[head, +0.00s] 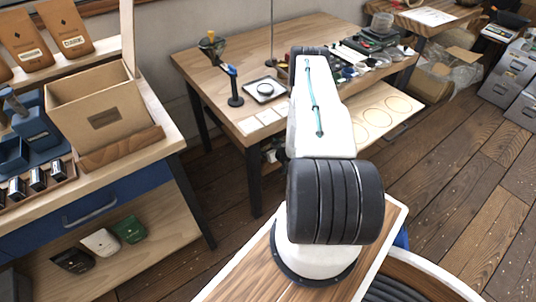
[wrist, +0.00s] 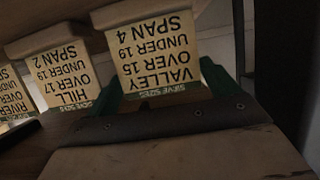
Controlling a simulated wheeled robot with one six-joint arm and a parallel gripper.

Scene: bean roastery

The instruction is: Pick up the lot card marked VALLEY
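The lot card marked VALLEY (wrist: 155,52) shows upside down in the upper middle of the wrist view, reading OVER 15, UNDER 19, SPAN 4. It has a green SIEVE SIZES strip along its edge nearest me, and a pale block is at its other end. My gripper (wrist: 163,88) is open, with one dark green finger at each side of this card. I cannot tell whether the fingers touch it. In the head view my own arm hides the gripper and the VALLEY card.
The HILL card (wrist: 66,75) and the partly cut-off RIVER card (wrist: 14,97) are left of VALLEY. In the head view, the wooden table (head: 225,62) carries a black tool stand (head: 234,88) and a small tray (head: 265,90). A cardboard bin (head: 100,105) stands on the left bench.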

